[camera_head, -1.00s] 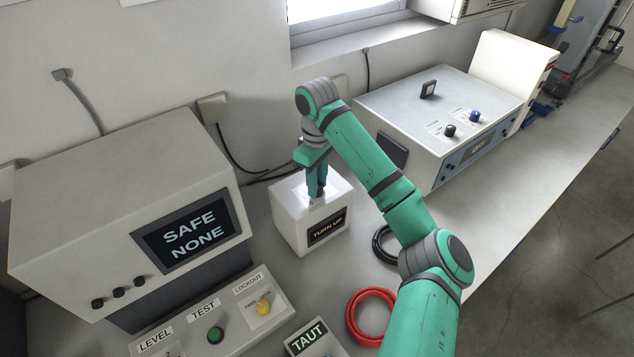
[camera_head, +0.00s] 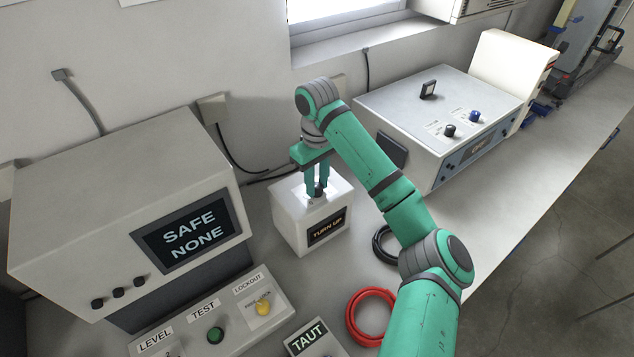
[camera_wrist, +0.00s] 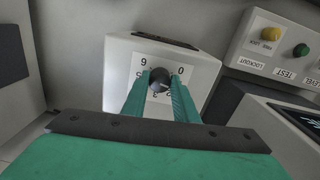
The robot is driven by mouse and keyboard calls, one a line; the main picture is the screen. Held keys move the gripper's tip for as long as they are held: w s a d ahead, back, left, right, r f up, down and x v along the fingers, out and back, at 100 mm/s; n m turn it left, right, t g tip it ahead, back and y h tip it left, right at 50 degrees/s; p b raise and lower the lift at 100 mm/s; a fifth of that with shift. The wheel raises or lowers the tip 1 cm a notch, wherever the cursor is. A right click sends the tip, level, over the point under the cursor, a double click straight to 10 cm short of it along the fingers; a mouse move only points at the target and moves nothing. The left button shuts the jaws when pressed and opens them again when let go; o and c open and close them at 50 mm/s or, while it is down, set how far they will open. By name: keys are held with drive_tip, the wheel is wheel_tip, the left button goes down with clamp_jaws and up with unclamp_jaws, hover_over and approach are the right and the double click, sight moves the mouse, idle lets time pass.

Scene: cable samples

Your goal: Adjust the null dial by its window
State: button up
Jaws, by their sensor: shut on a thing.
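The null dial is a dark round knob (camera_wrist: 160,80) on top of a small white box (camera_head: 290,222), with printed numbers around it in the wrist view. The window on the box's front (camera_head: 327,229) reads "TURN UP" in orange letters. My gripper (camera_head: 318,194) points down at the box from above. Its two green fingers (camera_wrist: 160,92) are shut on the dial, one on each side. In the head view the fingers hide most of the knob. The knob's pointer is too small to read.
A large cabinet with a "SAFE NONE" screen (camera_head: 193,236) stands at left. A panel with a green button (camera_head: 215,335) and yellow knob (camera_head: 262,307) is in front. Red (camera_head: 352,322) and black coils lie right of it. A grey instrument (camera_head: 440,95) stands behind right.

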sight(317, 185)
drive_tip(key=o, duration=1.1)
drive_tip(key=shift+c, duration=0.2)
drive_tip(key=shift+r, duration=0.1)
wheel_tip(317, 185, up, 11)
drive_tip(key=shift+f, duration=0.2)
